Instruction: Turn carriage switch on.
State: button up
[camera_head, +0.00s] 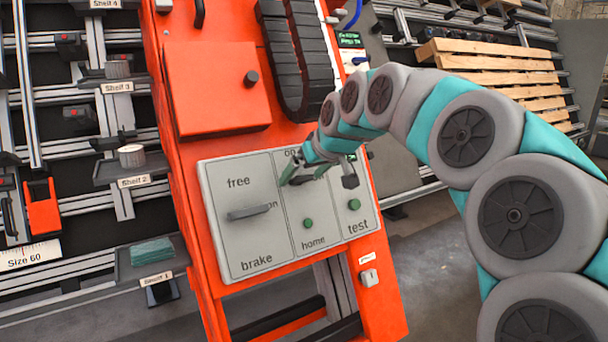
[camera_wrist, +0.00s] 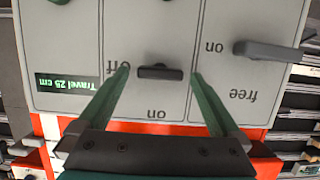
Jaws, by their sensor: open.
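The grey control panel (camera_head: 240,190) is on the orange gantry frame. In the wrist view the panel (camera_wrist: 60,30) appears upside down. The carriage switch is a dark bar knob (camera_wrist: 160,72) in its middle section, lying crosswise in the picture. An "on" label is below it, and an "off" label to its left is partly covered by a finger. My gripper (camera_wrist: 158,76) is open, with one green finger on each side of the knob and small gaps visible.
A free/brake lever (camera_head: 249,212) is left of the switch in the head view. Green home (camera_head: 308,223) and test (camera_head: 354,205) buttons are below and to the right. A green display (camera_wrist: 68,84) reads "Travel 25 cm". Shelves stand left, and a wooden pallet (camera_head: 480,62) is behind.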

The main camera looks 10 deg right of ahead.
jog(key=shift+c, duration=0.2)
jog(key=c, duration=1.3)
